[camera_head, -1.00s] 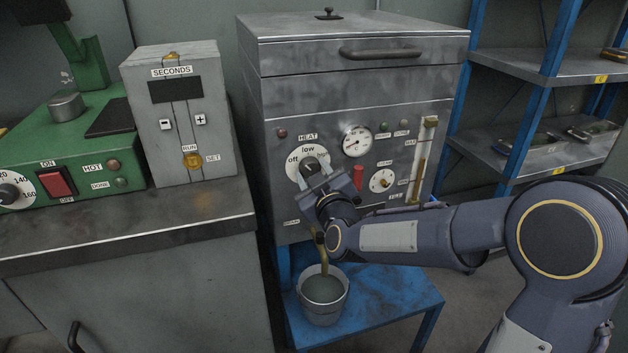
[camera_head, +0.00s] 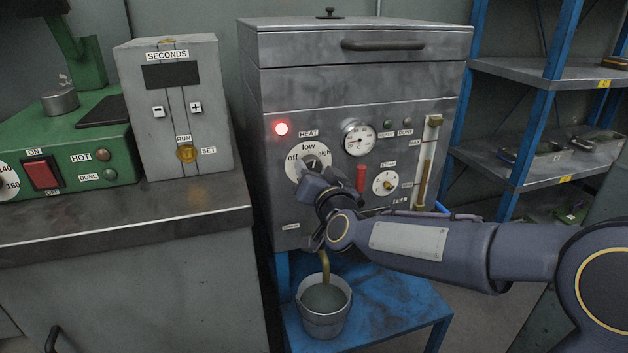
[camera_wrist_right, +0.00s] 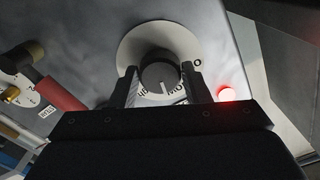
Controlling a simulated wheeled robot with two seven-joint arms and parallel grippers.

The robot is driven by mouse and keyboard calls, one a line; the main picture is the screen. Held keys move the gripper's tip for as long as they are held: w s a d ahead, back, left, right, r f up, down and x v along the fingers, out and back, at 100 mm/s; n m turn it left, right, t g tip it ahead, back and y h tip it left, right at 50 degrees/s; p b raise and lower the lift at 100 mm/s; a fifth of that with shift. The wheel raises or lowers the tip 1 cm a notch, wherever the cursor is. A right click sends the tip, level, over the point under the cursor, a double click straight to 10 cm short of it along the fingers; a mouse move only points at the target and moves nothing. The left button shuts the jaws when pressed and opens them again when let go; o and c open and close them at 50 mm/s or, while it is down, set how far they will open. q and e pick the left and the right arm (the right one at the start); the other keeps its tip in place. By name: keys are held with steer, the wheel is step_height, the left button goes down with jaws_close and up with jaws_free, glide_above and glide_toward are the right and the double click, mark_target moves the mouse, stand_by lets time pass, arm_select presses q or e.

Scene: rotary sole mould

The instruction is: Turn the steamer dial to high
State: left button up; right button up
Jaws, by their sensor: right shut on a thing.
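The steamer (camera_head: 350,95) is a grey metal cabinet. Its heat dial (camera_head: 293,171) has a white plate marked off, low and high and a dark knob (camera_head: 315,162). In the right wrist view the knob (camera_wrist_right: 160,73) appears upside down, and its white line points between low and high. My right gripper (camera_wrist_right: 160,85) has one finger on each side of the knob and is shut on it. In the head view the right gripper (camera_head: 318,172) covers the lower right of the dial. The heat lamp (camera_head: 282,128) glows red. My left gripper is not in view.
A gauge (camera_head: 359,139), a red lever (camera_head: 361,178) and a smaller dial (camera_head: 385,183) sit right of the heat dial. A bucket (camera_head: 324,306) stands on a blue stand (camera_head: 395,310) below. A timer box (camera_head: 172,105) stands left on the bench.

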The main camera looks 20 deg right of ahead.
steer(key=m+b, duration=0.4)
steer(key=m, duration=0.4)
steer(key=shift+m, duration=0.7)
steer(key=o, duration=1)
steer(key=shift+c, duration=0.2)
